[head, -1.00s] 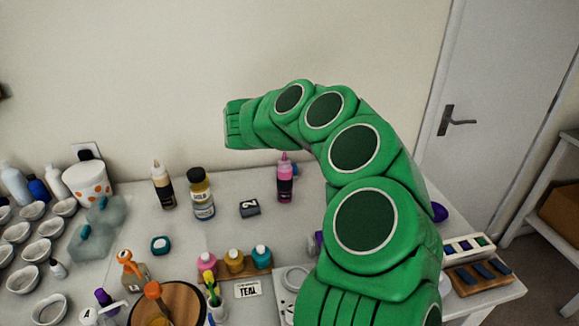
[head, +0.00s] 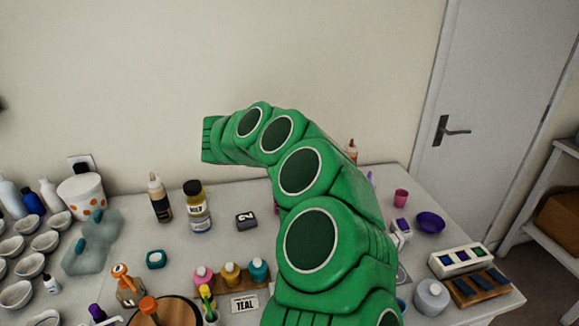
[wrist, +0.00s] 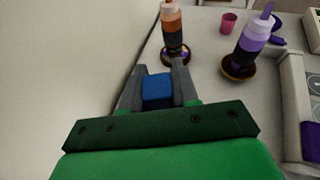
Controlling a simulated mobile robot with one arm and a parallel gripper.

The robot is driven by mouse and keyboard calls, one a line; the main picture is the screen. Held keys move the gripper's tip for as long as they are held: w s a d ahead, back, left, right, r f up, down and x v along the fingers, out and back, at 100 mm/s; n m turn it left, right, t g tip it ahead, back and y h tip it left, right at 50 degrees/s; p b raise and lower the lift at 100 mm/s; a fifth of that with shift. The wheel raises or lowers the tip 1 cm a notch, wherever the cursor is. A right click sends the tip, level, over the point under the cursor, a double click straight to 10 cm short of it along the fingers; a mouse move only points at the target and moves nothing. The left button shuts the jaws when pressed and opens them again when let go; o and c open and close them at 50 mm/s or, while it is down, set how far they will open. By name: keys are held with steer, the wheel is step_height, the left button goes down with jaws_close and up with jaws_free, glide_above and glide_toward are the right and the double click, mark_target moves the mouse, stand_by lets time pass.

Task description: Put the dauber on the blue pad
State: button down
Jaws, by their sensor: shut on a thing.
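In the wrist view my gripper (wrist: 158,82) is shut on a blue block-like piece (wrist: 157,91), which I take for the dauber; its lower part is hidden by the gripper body. It is held up near the wall, with the table beyond. In the head view my green arm hides the gripper and the held piece. A white tray (head: 436,265) at the right of the table holds small coloured pads. A dark blue pad (head: 447,260) seems to be at its left end; the colours there are hard to tell apart.
A pink cup (head: 401,197), purple bowl (head: 430,222) and white jar (head: 431,297) stand right of my arm. Bottles and cups crowd the left.

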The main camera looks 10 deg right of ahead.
steer(key=shift+w+d+f, duration=0.1)
steer(key=shift+w+f, duration=1.15)
steer(key=shift+w, duration=0.35)
steer(key=shift+w+d+f, duration=0.1)
steer(key=shift+w+f, duration=1.2)
steer(key=shift+w, duration=0.3)
steer(key=shift+w+d+f, duration=0.1)
steer(key=shift+w+f, duration=1.15)
steer(key=shift+w, duration=0.35)
steer(key=shift+w+f, duration=0.25)
steer(key=shift+w, duration=0.05)
steer(key=shift+f, duration=1.65)
steer(key=c, duration=0.8)
jaws_free()
steer(key=shift+f, duration=0.1)
steer(key=shift+c, duration=0.2)
